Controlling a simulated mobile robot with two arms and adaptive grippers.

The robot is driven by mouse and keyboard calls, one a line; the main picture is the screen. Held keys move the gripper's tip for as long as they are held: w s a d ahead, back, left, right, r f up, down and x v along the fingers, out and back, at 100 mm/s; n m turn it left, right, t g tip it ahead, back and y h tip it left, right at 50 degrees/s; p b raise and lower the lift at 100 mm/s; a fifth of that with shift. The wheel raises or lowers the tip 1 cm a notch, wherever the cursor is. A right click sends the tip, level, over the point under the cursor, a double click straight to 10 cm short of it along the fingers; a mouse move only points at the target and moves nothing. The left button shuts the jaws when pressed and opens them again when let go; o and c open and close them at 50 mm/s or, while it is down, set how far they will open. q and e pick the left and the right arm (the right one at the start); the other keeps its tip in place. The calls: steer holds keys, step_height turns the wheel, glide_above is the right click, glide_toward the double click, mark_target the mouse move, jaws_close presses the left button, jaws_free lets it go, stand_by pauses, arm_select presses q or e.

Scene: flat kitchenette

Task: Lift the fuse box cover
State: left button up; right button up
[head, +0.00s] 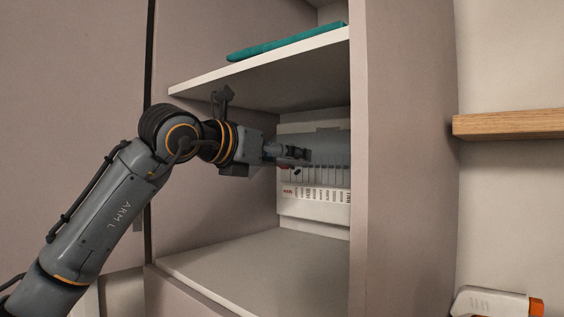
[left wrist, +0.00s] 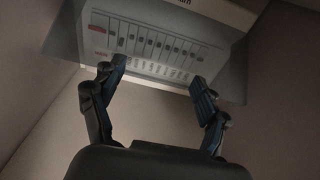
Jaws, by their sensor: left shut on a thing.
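The white fuse box (head: 315,207) is mounted on the back wall inside the cabinet, with a row of breakers and labels. Its translucent grey cover (head: 335,148) shows over the upper part in the head view. In the left wrist view the cover (left wrist: 234,80) shows as grey see-through areas beside the breaker row (left wrist: 150,42). My left gripper (head: 296,154) reaches in from the left and is at the cover, shut on it with its fingers apart. The left wrist view shows both fingertips (left wrist: 157,80) near the box's lower edge. The exact contact is unclear. My right gripper is not in view.
A shelf (head: 265,73) with a teal folded item (head: 285,42) on it is above my left arm. The cabinet floor (head: 245,262) below is bare. The cabinet's right side wall (head: 408,160) stands close beside the box. A wooden shelf (head: 515,124) is outside at right.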

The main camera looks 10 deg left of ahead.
arm_select(q)
steer(key=shift+r, duration=0.25)
steer(key=o, duration=1.5)
steer(key=shift+o, duration=1)
steer(key=shift+w+d+f, duration=0.1)
steer(key=shift+w, duration=0.05)
steer(key=v, duration=1.2)
steer(key=shift+f, duration=0.15)
